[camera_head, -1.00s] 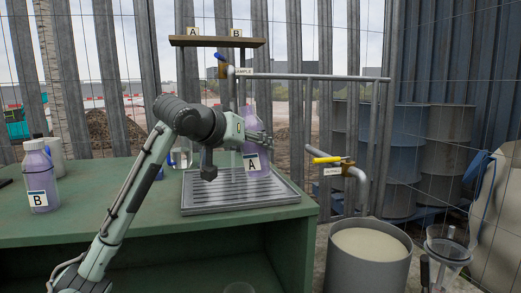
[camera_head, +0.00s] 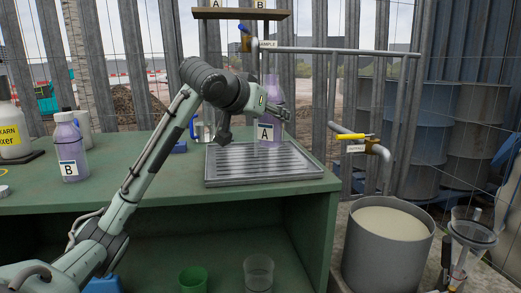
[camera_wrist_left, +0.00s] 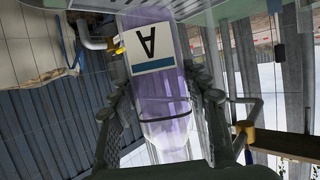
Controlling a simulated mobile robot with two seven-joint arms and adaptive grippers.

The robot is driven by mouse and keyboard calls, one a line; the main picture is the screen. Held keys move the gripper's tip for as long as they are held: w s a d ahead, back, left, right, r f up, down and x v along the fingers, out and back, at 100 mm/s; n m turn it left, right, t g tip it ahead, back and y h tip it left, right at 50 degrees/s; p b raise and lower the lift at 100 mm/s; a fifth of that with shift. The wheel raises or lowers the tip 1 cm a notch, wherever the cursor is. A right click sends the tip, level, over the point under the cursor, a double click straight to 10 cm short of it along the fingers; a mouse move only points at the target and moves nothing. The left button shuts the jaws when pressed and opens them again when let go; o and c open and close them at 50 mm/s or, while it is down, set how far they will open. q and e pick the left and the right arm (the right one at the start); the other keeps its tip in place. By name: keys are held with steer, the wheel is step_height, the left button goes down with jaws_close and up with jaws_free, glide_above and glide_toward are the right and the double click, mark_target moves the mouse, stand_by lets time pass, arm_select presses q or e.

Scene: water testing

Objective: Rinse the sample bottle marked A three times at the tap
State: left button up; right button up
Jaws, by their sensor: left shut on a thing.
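Sample bottle A (camera_head: 265,133), clear purple with a white label, is upright at the back of the drain tray (camera_head: 226,176). My left gripper (camera_head: 280,112) is shut on its middle; the left wrist view shows both fingers (camera_wrist_left: 160,100) around the bottle (camera_wrist_left: 160,20). I cannot tell whether its base touches the tray. The sample tap (camera_head: 246,42), with a blue handle, is above and slightly left of the bottle in the head view. My right gripper is out of view.
Bottle B (camera_head: 70,150), capped, stands on the green bench (camera_head: 130,190) at left, near a white and yellow container (camera_head: 12,135). A yellow-handled tap (camera_head: 352,137) is above a grey drum (camera_head: 385,255) at right. A shelf (camera_head: 240,14) marked A and B hangs above.

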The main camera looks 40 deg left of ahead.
mark_target(262, 141)
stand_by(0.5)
arm_select(q)
steer(key=shift+s+a+f, duration=0.3)
steer(key=shift+s+d+f+p, duration=0.2)
steer(key=shift+s+f, duration=0.35)
steer(key=shift+s, duration=0.5)
steer(key=shift+s+d+f+p, duration=0.1)
steer(key=shift+s+f+p, duration=0.35)
steer(key=shift+s, duration=0.6)
steer(key=shift+s+d+f+p, duration=0.1)
steer(key=shift+s+f, duration=0.55)
steer(key=shift+s, duration=0.4)
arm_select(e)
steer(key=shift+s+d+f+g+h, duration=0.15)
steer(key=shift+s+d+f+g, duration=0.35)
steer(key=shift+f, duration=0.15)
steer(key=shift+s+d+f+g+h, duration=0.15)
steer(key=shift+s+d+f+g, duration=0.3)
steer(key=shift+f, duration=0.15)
